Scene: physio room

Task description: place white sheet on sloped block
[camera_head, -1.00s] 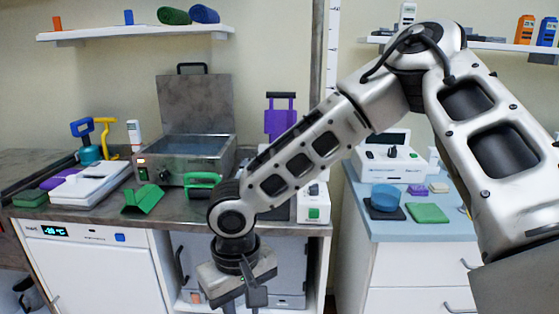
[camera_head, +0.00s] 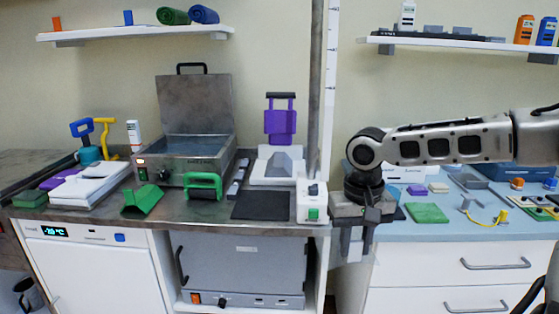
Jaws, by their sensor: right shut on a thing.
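My right gripper (camera_head: 352,248) hangs fingers down in the gap between the left counter and the blue-topped cabinet. A white and grey piece with slanted sides (camera_head: 281,165) stands at the counter's back; which of the two is the sloped block is unclear. My left gripper is not in view.
A steel bath (camera_head: 185,160) with raised lid stands on the counter, a green-handled item (camera_head: 204,186) before it. A dark mat (camera_head: 262,205) lies bare beside a white box (camera_head: 311,203). The blue-topped cabinet (camera_head: 440,231) holds a green pad (camera_head: 427,213) and small items.

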